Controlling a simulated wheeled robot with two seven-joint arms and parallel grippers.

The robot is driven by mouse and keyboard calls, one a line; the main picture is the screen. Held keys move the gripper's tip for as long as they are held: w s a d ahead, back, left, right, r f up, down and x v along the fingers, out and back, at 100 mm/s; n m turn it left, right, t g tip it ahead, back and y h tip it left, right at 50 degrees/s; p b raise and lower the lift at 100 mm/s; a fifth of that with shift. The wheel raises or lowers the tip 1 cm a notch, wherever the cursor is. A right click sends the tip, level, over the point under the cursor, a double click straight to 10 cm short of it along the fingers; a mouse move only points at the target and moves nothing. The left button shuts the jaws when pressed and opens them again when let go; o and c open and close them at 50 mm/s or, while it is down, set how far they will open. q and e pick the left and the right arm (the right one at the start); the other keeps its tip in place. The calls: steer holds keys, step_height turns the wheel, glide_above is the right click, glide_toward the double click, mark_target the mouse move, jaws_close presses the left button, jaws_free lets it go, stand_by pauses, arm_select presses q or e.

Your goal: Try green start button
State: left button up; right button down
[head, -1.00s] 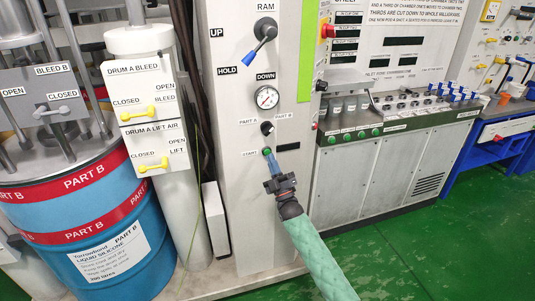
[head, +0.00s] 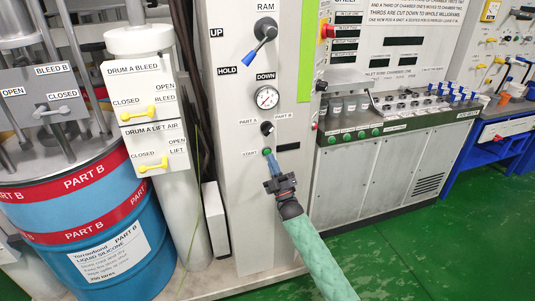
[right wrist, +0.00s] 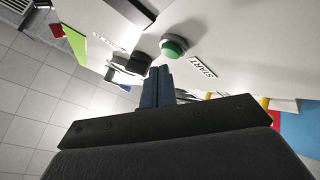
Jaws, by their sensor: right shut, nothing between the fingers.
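The green start button (head: 267,151) sits on the pale front panel of the tall cabinet (head: 240,200), beside a START label (head: 250,154). It also shows in the right wrist view as a green dome (right wrist: 174,46) in a grey collar, with the START label (right wrist: 204,66) to its right. My right gripper (head: 270,158) is shut and empty. Its blue fingertips (right wrist: 158,72) are just below the button in the head view, and in the wrist view a small gap shows between tips and button. My left gripper is not in view.
Above the button are a black PART A/PART B selector (head: 267,128), a pressure gauge (head: 267,97) and the RAM lever (head: 262,38). A dark slot (head: 288,147) lies to the right. A blue drum (head: 85,240) stands at the left. Green floor (head: 400,265) is open at the lower right.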

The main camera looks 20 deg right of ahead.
steer(key=shift+w, duration=0.15)
steer(key=shift+w+b, duration=0.3)
steer(key=shift+b, duration=0.05)
steer(key=shift+w, duration=0.4)
stand_by(1.0)
steer(key=shift+s, duration=0.85)
steer(key=s+p, duration=0.1)
steer(key=s, duration=0.4)
steer(key=shift+d, duration=0.1)
stand_by(0.5)
stand_by(0.6)
